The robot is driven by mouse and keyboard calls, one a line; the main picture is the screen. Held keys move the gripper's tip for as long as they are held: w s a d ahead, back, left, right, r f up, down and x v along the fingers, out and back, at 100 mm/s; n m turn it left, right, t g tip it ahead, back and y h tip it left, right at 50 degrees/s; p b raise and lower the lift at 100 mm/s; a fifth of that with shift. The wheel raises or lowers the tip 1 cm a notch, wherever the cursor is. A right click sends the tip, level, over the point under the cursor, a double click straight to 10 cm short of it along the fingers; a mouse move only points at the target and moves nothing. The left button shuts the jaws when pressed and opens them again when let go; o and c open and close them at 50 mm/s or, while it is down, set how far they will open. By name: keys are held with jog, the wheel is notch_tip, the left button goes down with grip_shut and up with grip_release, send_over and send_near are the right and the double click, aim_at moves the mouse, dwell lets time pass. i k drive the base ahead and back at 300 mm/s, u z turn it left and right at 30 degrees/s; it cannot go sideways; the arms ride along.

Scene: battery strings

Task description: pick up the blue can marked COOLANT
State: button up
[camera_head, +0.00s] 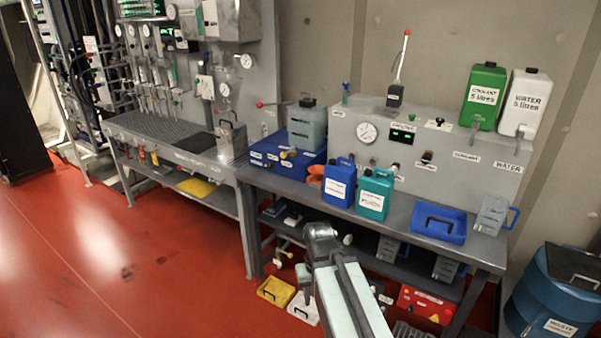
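A blue can (339,183) with a white label stands on the grey bench; its label is too small to read. A teal can (375,195) with a white label stands close to its right. A green can (482,97) on the panel above reads COOLANT 5 litres. My arm reaches up from the bottom edge, and its end with my gripper (305,284) hangs in front of the bench, below and left of the blue can and apart from it. The fingers are too small to tell whether they are open.
The bench (400,223) also bears a blue tray (438,222), a clear jug (493,215), an orange funnel (315,175) and a blue box (268,152). A white WATER can (525,104) stands above. A blue waste drum (553,300) stands at right. Red floor at left is clear.

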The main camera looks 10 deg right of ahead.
aim_at(340, 179)
jog(key=u, duration=0.6)
jog(key=i, duration=1.8)
jog(key=u, duration=0.95)
jog(key=i, duration=0.1)
jog(key=z, duration=0.75)
jog(key=k, duration=0.8)
jog(key=u, duration=0.15)
jog(key=i, duration=0.95)
jog(key=z, duration=0.1)
